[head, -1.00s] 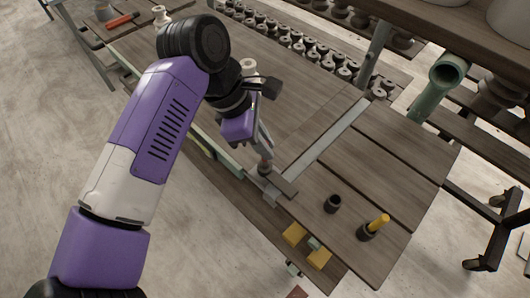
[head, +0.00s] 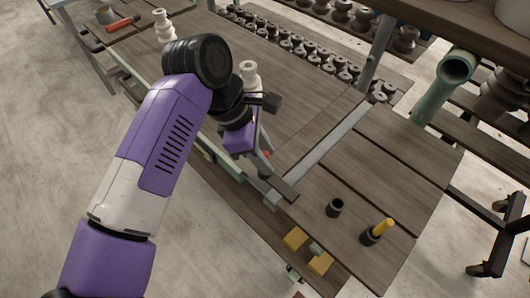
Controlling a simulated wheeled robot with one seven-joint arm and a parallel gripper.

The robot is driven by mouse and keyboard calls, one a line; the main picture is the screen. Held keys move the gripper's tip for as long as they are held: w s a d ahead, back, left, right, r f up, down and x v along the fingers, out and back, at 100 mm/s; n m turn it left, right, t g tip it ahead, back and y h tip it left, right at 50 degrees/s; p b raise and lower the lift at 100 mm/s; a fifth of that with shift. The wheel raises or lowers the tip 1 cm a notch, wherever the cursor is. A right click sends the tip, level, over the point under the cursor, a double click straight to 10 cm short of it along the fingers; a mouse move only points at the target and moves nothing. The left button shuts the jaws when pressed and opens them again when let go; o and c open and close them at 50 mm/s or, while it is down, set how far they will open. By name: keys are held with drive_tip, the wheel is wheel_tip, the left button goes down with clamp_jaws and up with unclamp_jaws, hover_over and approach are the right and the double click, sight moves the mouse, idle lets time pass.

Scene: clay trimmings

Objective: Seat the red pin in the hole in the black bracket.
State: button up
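My gripper (head: 265,163) is low over the table, pointing down near the inner end of a dark flat bar. A small bit of red (head: 267,154), likely the red pin, shows beside its fingers and is mostly hidden. I cannot tell whether the fingers grip it. The dark bar (head: 284,188) lies on the table just below the fingers; it may be the black bracket, but no hole in it can be made out.
An empty-looking black cup (head: 335,207) and a black cup (head: 370,238) holding a yellow peg (head: 383,227) stand to the right. Pale spools (head: 249,75) stand behind my arm. A green pipe (head: 452,72) juts at right.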

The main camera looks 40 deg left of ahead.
drive_tip(key=b+v, duration=0.1)
drive_tip(key=v, duration=1.1)
drive_tip(key=shift+r+b, duration=0.2)
drive_tip(key=shift+b, duration=0.2)
drive_tip(key=shift+s, duration=0.1)
